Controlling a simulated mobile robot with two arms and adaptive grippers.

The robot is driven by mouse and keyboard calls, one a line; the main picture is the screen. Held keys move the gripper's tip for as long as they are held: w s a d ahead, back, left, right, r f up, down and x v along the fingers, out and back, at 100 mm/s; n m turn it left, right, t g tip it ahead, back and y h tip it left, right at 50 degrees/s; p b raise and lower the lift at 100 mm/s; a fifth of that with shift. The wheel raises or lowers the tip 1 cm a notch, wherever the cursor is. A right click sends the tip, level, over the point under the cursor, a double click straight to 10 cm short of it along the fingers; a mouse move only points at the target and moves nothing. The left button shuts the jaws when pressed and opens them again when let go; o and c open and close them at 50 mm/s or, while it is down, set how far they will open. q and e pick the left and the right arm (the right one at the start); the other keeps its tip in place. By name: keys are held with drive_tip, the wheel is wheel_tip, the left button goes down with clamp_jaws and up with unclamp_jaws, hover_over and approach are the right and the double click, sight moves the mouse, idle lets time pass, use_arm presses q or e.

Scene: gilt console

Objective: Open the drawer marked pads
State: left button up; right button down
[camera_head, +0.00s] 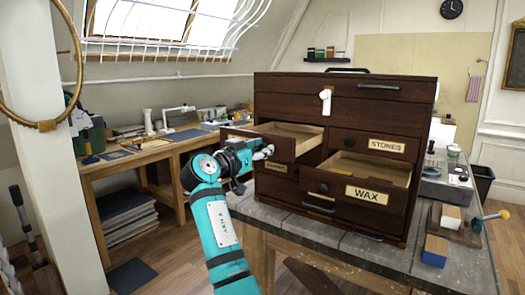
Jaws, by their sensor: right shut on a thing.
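A dark wooden chest (340,103) stands on the bench with several small labelled drawers. The upper-left small drawer (311,144) is pulled out, showing its pale, empty-looking inside. Its label is mostly hidden or too small to read, so I cannot tell whether it says pads. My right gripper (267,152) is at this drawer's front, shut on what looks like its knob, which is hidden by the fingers. My left gripper is not in view.
The WAX drawer (367,194) at lower right also stands open, jutting forward. The STONES drawer (387,146) above it is shut. A lower-left drawer (275,180) sits behind my gripper.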

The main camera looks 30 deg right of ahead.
drive_tip(key=c, duration=1.1)
unclamp_jaws()
drive_tip(key=shift+o, duration=0.2)
drive_tip(key=v, duration=1.2)
